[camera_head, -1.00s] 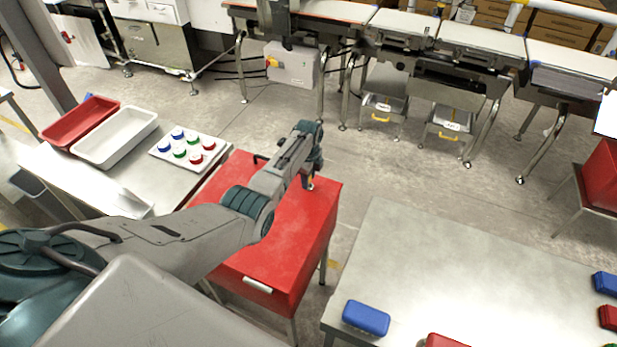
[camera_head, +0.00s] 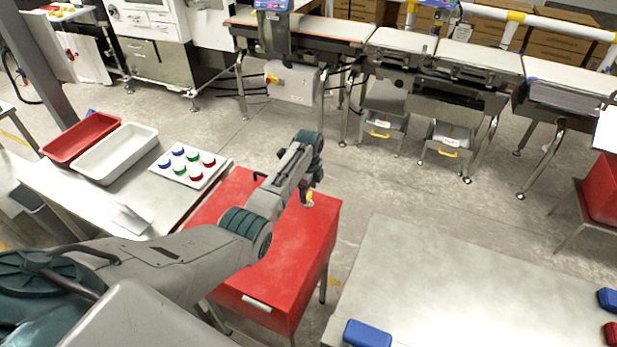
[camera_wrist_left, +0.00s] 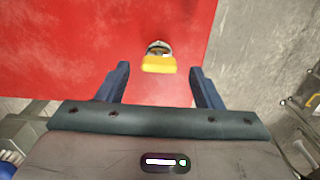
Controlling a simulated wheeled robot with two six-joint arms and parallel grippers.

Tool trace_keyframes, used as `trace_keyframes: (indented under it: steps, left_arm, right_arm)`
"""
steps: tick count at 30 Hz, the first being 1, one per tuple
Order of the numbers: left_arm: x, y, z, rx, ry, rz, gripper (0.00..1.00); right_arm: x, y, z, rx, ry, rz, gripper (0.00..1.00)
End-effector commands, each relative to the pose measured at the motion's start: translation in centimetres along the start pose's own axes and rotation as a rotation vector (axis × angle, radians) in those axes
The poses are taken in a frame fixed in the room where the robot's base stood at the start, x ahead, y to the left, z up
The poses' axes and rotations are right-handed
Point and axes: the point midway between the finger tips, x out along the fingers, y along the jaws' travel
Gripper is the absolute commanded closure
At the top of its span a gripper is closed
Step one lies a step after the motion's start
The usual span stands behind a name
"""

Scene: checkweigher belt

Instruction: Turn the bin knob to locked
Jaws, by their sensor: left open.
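The red bin (camera_head: 285,265) stands between two tables, its flat red top facing up. A yellow knob (camera_head: 308,198) sits on that top near its far right edge, and it shows large in the left wrist view (camera_wrist_left: 159,63). My left gripper (camera_wrist_left: 160,80) is open above the bin top, with its two dark fingers on either side of the knob's line. The knob appears between and just beyond the fingertips, and I see no contact. In the head view, my left wrist partly covers the bin top and the fingers are mostly hidden. My right gripper is not in view.
A steel table (camera_head: 440,290) with a blue block (camera_head: 367,334) is at the right front. A left table holds a red tray (camera_head: 80,138), a white tray (camera_head: 115,153) and a board of coloured caps (camera_head: 188,166). Conveyors (camera_head: 400,42) stand behind open floor.

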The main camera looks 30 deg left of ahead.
Motion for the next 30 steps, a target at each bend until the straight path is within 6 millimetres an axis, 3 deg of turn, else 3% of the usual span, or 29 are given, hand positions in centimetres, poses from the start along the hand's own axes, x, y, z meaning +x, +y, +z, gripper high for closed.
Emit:
trace_keyframes:
  steps: [9, 13, 30]
  left_arm:
    - [-5.8, 0.0, 0.0, 0.000, -0.001, -0.004, 0.40]
    - [-7.4, -0.1, 0.0, 0.000, -0.001, -0.001, 0.40]
    - [-8.3, 0.0, 0.0, 0.000, 0.000, 0.001, 0.40]
  right_arm:
    - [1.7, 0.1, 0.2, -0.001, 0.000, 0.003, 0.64]
    - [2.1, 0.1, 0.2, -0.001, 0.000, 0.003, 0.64]
    - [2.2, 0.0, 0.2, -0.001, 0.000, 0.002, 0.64]
